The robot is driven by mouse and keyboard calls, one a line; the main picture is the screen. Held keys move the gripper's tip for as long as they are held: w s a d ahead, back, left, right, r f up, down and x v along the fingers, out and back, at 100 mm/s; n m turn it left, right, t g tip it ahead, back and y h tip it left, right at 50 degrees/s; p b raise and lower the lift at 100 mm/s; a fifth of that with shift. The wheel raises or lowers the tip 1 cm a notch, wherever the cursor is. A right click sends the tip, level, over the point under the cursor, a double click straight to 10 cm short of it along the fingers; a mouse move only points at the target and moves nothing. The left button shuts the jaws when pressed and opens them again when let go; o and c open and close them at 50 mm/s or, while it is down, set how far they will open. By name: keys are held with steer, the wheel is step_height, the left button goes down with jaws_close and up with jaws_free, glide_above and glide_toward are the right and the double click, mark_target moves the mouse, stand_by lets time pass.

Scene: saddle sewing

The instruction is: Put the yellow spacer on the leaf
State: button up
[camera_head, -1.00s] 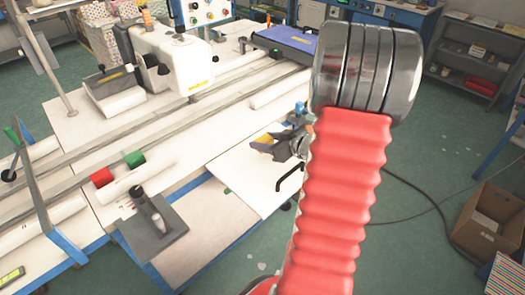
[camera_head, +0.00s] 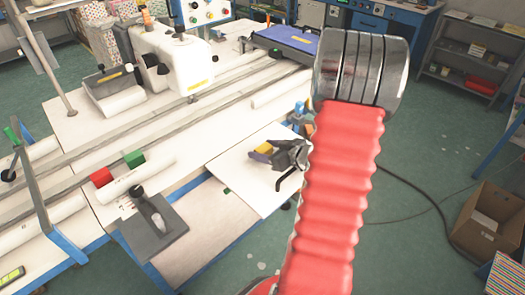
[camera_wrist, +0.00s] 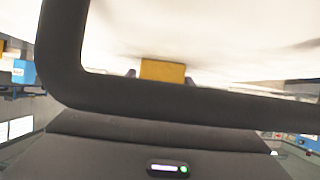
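The yellow spacer (camera_head: 264,149) shows as a small block at the tips of my gripper (camera_head: 262,153). In the wrist view the spacer (camera_wrist: 162,70) sits between two dark fingertips, which look closed on its sides. The leaf appears to be the white board (camera_head: 235,172) that juts out from the front of the bench. My gripper is over the leaf's far right part, pointing left. Whether the spacer touches the leaf cannot be told. My red arm sleeve hides what lies behind it on the right.
A red block (camera_head: 102,177) and a green block (camera_head: 134,158) stand on the bench to the left. A grey plate with a dark-knobbed tool (camera_head: 150,215) is at the bench's front edge. A white sewing machine (camera_head: 175,60) stands behind. The leaf's left part is clear.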

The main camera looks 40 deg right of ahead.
steer(key=shift+o, duration=0.5)
steer(key=shift+r, duration=0.15)
steer(key=v, duration=1.2)
stand_by(0.3)
